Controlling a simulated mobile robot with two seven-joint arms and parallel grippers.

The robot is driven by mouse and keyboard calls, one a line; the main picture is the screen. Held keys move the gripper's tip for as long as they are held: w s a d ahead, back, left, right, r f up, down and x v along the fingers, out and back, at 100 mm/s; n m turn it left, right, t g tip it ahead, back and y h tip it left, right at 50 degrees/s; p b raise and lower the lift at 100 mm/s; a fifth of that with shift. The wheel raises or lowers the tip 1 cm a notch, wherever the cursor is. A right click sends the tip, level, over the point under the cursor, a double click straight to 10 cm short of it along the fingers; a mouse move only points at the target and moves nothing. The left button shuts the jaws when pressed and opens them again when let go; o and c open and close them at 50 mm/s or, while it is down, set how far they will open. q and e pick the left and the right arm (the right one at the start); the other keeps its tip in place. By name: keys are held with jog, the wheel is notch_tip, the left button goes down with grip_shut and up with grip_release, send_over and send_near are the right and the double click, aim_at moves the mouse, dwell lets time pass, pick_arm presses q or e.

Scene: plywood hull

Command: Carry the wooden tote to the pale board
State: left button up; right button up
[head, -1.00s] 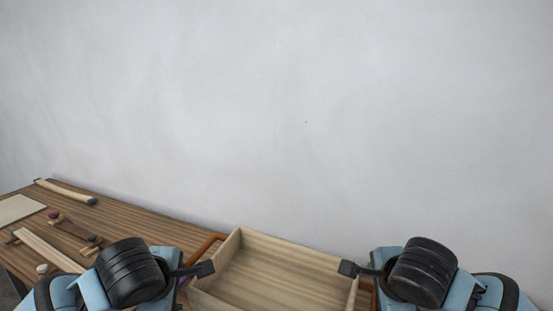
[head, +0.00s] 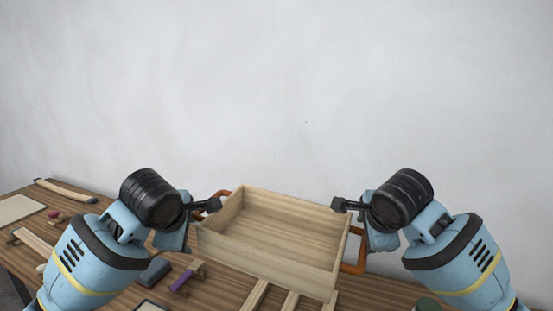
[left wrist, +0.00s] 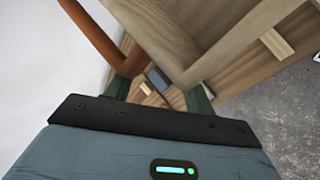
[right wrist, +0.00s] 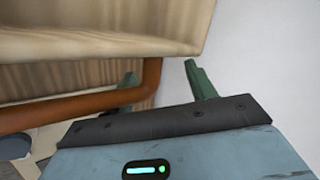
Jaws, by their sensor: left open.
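The wooden tote (head: 285,270) is an open pale box with orange handles at its two ends, held up above the table between my arms. My left gripper (head: 212,204) is open at its left end; in the left wrist view the fingers (left wrist: 160,95) stand apart beside the orange handle (left wrist: 93,35) and the tote wall. My right gripper (head: 340,205) is at the right end; in the right wrist view its fingers (right wrist: 165,82) stand apart, with the right handle (right wrist: 85,108) beside one finger. The pale board (head: 18,208) lies at the table's far left.
The brown table (head: 110,209) carries a long wooden handle-like piece (head: 66,190), pale strips (head: 255,295), a dark block (head: 153,271) and a purple-handled tool (head: 182,281). A plain grey wall (head: 280,90) stands behind. The strips lie below the tote.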

pick_arm(q)
jog(key=shift+w+d+r, duration=0.1)
jog(key=shift+w+r, duration=0.15)
jog(key=shift+r, duration=0.05)
pick_arm(e)
jog(key=shift+w+r, duration=0.3)
pick_arm(q)
jog(key=w+r, duration=0.7)
jog(key=w, duration=0.1)
pick_arm(e)
jog(key=w+r, duration=0.7)
jog(key=w, duration=0.1)
pick_arm(q)
jog(key=shift+s+r, duration=0.1)
pick_arm(e)
jog(key=shift+s+r, duration=0.1)
jog(key=shift+s, duration=0.05)
